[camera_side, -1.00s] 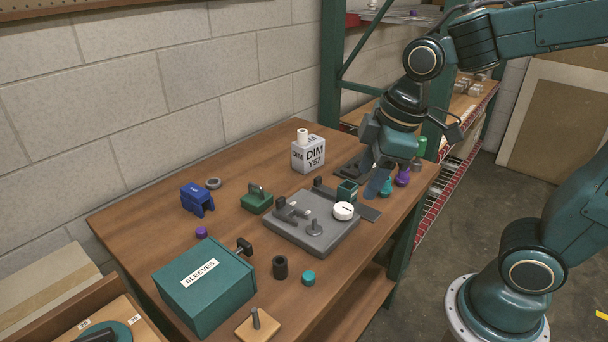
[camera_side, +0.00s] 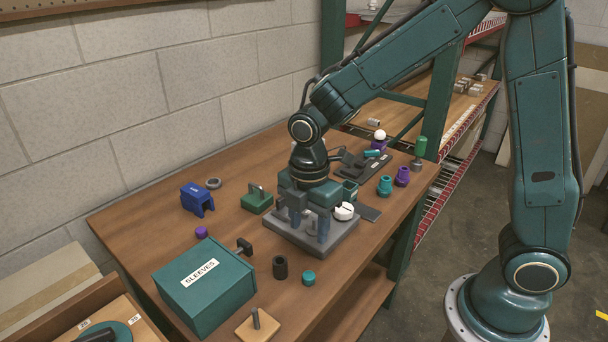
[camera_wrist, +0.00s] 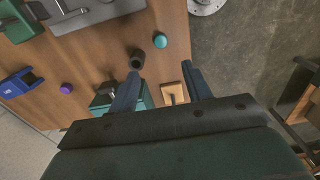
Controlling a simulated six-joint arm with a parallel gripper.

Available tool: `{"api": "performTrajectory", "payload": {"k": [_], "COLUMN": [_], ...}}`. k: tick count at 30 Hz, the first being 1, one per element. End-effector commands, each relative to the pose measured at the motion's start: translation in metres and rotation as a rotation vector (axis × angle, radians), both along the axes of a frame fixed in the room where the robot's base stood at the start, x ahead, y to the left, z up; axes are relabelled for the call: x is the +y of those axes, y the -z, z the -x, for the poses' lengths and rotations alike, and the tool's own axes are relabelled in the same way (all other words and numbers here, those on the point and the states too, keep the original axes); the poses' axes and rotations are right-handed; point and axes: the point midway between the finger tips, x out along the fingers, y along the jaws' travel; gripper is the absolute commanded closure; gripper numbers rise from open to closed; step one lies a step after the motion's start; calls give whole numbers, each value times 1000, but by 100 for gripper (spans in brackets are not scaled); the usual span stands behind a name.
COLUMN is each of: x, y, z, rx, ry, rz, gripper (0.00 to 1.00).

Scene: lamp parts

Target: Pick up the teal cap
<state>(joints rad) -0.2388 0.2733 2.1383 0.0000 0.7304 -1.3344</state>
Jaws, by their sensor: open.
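The teal cap (camera_side: 309,278) is a small round piece standing on the table near its front edge, just right of a black sleeve (camera_side: 280,267). In the wrist view the cap (camera_wrist: 158,41) lies beyond the fingertips, beside the black sleeve (camera_wrist: 137,60). My gripper (camera_side: 310,236) points down over the grey fixture plate, behind the cap in the side view. Its two fingers are apart with nothing between them, and they also show in the wrist view (camera_wrist: 161,72).
A teal box (camera_side: 205,286) labelled SLEEVES stands left of the cap. A wooden block with a peg (camera_side: 257,324) is in front. The grey fixture plate (camera_side: 341,243) is behind. A purple cap (camera_side: 201,232) and blue bracket (camera_side: 197,198) lie farther left.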

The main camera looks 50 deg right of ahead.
Motion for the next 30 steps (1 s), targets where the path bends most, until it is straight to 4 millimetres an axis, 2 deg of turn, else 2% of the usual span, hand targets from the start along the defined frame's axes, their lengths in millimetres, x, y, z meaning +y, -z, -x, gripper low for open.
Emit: {"api": "performTrajectory", "payload": {"k": [8, 24, 30], "x": [0, 0, 0], "y": [7, 74, 85], "z": [0, 1, 1], "rx": [2, 3, 1], "ry": [0, 2, 2], "rz": [0, 1, 0], "gripper": [51, 51, 51]}}
